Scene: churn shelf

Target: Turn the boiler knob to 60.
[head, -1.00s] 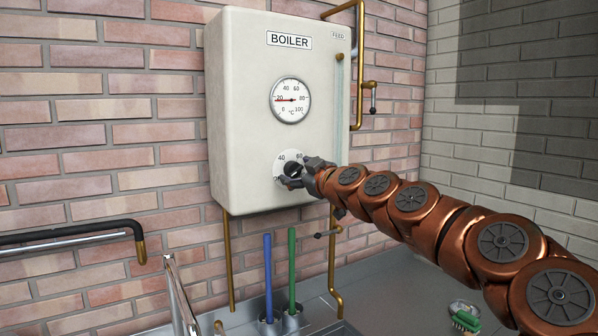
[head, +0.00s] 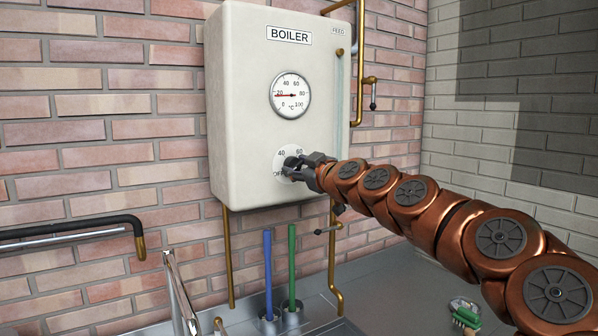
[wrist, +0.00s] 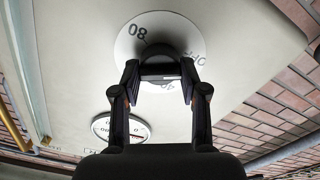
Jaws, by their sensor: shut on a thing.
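The cream boiler (head: 238,110) hangs on the brick wall. Its black knob (head: 291,166) sits at the centre of a white dial plate (head: 283,155), where OFF, 40 and 60 show in the head view. My gripper (head: 296,168) reaches in from the right and is shut on the knob. In the wrist view the knob (wrist: 158,55) is between my two fingertips (wrist: 160,72), and 80 shows on the plate (wrist: 131,45). The knob's pointer is hidden, so its setting cannot be told. The round gauge (head: 290,96) above has a red needle near 20.
A brass pipe with a valve (head: 371,82) runs right of the boiler. A green brush (head: 466,316) lies on the grey counter (head: 390,275).

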